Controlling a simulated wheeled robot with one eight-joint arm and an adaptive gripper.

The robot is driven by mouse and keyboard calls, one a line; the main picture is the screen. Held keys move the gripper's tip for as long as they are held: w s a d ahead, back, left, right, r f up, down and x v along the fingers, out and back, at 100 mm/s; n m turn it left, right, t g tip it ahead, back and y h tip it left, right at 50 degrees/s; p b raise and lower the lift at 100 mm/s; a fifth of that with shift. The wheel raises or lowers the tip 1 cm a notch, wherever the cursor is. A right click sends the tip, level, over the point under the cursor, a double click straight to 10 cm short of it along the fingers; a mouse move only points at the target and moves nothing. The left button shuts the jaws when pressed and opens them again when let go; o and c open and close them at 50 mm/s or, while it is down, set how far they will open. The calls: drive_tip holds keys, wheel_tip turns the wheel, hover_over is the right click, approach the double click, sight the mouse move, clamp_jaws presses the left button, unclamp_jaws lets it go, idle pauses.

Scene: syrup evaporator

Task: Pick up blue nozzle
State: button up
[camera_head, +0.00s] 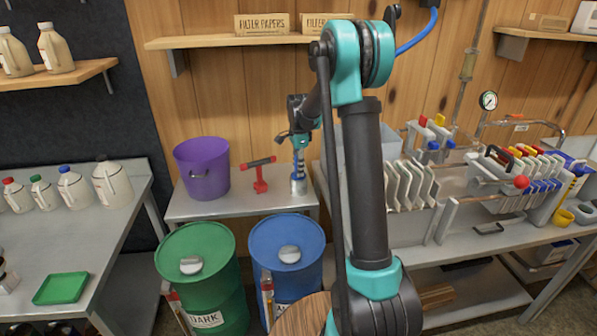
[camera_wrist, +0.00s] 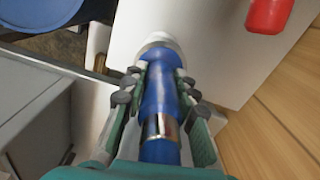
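The blue nozzle (camera_wrist: 158,100) has a metal band and a pale rim at its far end. In the head view it stands upright on a small metal table (camera_head: 245,205), its silvery lower part (camera_head: 298,186) showing. My gripper (camera_wrist: 160,72) points down over it from above. Its two fingers lie along both sides of the nozzle, and the fingertips appear to press against it. In the head view my gripper (camera_head: 298,160) hides much of the nozzle's upper part. The nozzle still appears to be on the table.
A red handled fitting (camera_head: 260,178) stands just left of the nozzle. A purple bucket (camera_head: 202,168) is farther left. Green (camera_head: 205,240) and blue (camera_head: 275,235) drums stand in front of the table. A metal bench with filter plates (camera_head: 410,185) stands to the right.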

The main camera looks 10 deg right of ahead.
clamp_jaws()
wheel_tip(320, 180, up, 20)
idle(0.8)
